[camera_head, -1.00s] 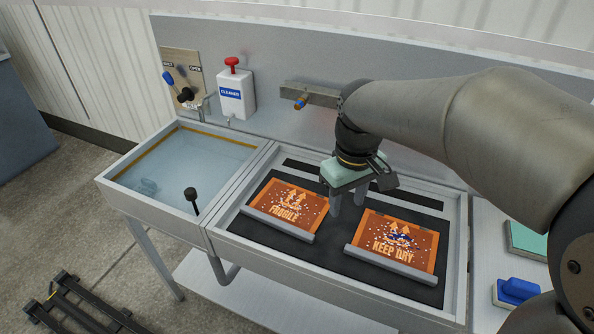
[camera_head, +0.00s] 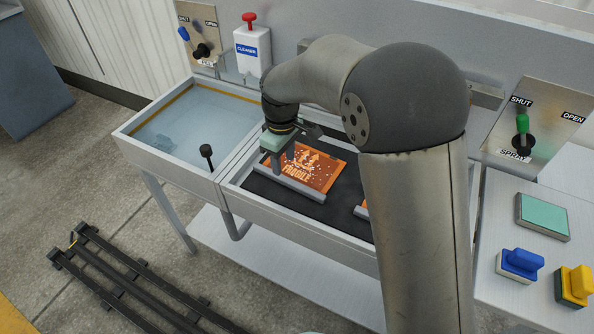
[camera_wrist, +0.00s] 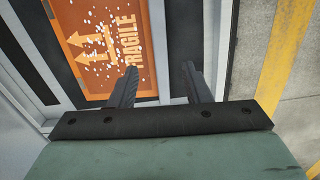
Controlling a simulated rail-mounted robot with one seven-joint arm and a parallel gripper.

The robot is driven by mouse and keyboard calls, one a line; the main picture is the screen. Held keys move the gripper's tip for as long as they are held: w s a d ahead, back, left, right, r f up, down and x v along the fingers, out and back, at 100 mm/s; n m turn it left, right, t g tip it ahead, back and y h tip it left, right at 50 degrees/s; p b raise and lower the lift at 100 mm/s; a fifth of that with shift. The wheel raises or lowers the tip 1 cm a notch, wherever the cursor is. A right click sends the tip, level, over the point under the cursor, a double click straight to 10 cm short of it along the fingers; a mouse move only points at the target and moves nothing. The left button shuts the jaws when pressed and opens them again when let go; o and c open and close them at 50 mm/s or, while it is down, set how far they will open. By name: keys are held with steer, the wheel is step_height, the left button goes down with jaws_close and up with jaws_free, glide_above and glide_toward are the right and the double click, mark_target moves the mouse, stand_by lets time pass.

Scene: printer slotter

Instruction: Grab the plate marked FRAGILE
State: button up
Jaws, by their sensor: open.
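The orange plate marked FRAGILE (camera_head: 318,170), with white specks and arrows, lies on the dark bed of the metal basin in the head view. A grey bar (camera_head: 289,184) runs along its front edge. It also shows in the wrist view (camera_wrist: 88,62), upper left, with the lettering sideways. My gripper (camera_head: 277,166) is over the plate's left front part, near the bar. In the wrist view my gripper (camera_wrist: 158,68) is open and empty, its two fingers appearing on either side of the pale bar. Whether the fingers touch anything cannot be told.
A water-filled sink (camera_head: 190,130) with a black knob (camera_head: 206,151) is at left. A cleaner bottle (camera_head: 252,45) and levers are on the back wall. Blue (camera_head: 520,262) and yellow (camera_head: 575,284) handled tools stand right.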

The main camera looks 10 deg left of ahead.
mark_target(286, 179)
steer(key=shift+s+d+f+p, duration=0.1)
steer(key=shift+f+p, duration=0.15)
steer(key=shift+f, duration=1.25)
steer(key=shift+d+f+p, duration=0.1)
steer(key=shift+f+p, duration=0.15)
steer(key=shift+f, duration=1.25)
jaws_close()
